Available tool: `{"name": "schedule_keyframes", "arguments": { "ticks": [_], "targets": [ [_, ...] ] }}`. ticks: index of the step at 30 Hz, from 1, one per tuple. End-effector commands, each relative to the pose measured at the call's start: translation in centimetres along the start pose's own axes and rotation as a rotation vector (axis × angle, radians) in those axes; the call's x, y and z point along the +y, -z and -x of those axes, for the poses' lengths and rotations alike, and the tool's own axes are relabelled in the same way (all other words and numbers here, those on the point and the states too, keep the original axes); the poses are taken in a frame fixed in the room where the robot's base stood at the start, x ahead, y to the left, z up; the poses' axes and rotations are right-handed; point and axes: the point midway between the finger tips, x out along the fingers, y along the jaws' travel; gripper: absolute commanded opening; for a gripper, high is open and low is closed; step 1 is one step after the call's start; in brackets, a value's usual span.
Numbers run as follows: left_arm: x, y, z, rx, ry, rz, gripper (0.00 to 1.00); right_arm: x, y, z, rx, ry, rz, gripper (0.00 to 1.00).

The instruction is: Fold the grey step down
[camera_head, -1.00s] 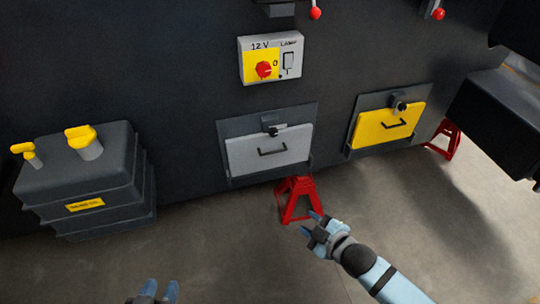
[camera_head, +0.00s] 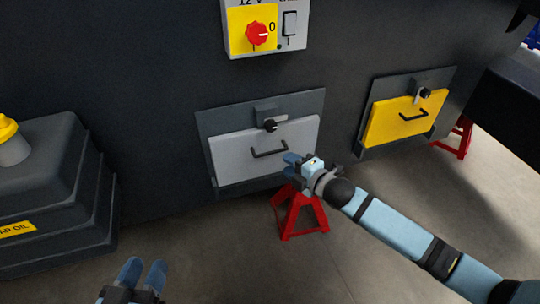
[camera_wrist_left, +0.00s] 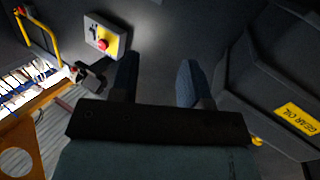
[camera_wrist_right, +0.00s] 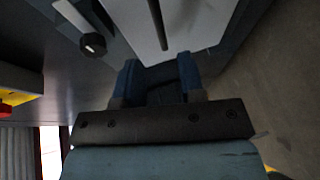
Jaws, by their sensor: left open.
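The grey step (camera_head: 235,158) is a flat grey panel upright against the dark chassis in the head view, with a black handle (camera_head: 269,152) across it. Above it is a black knob (camera_head: 270,126) with a light tab that appears to lie sideways. In the right wrist view the step (camera_wrist_right: 185,20) and knob (camera_wrist_right: 93,43) show beyond the fingers. My left gripper (camera_head: 143,272) is open and empty, low and apart from the step.
A yellow step (camera_head: 390,125) with its own knob is upright at right. A red stand (camera_head: 302,212) is below my right gripper. A switch box (camera_head: 290,25) is above the grey step. A dark gear oil tank (camera_head: 50,190) fills the left. Floor in front is clear.

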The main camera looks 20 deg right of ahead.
Motion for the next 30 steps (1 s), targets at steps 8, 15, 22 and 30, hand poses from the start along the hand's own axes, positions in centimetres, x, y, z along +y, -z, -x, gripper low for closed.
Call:
{"name": "schedule_keyframes", "arguments": {
  "ticks": [8,15,22,30],
  "targets": [
    [1.3,2.3,-0.2,0.141,-0.054,0.020,0.43,-0.2,0.0,-5.9,0.000,-0.002,-0.002,0.36],
    [2.0,3.8,-0.1,0.212,-0.081,0.032,0.43,-0.1,0.0,-8.4,0.000,0.000,-0.002,0.36],
    [2.1,4.1,-0.1,0.223,-0.086,0.035,0.43,0.0,0.0,-8.7,0.000,0.001,-0.002,0.36],
    [2.1,4.1,-0.1,0.222,-0.085,0.035,0.43,-0.1,0.0,-8.7,0.000,0.001,-0.002,0.02]
  ]
}}
